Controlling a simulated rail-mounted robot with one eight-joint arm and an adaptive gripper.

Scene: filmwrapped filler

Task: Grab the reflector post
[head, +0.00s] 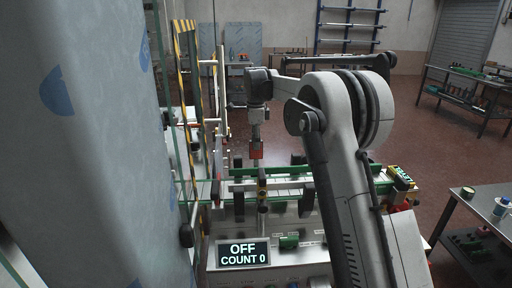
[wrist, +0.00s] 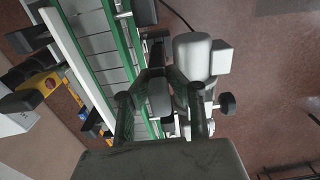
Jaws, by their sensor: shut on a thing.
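My gripper (wrist: 166,84) is in the wrist view, with its two dark fingers closed around a dark grey rounded piece (wrist: 159,98). I take this piece to be the reflector post, though the fingers hide much of it. A light grey block with a dark round knob (wrist: 193,58) stands just beyond the fingers, on the right; I cannot tell if it is joined to the held piece. The held piece is not clear there.
The conveyor's green rail and grey slats (wrist: 95,40) lie close left of the fingers in the wrist view. A black-and-yellow striped upright (head: 190,90) and a wrapped panel (head: 95,140) stand left. A side table (head: 470,205) is at right; open floor lies behind.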

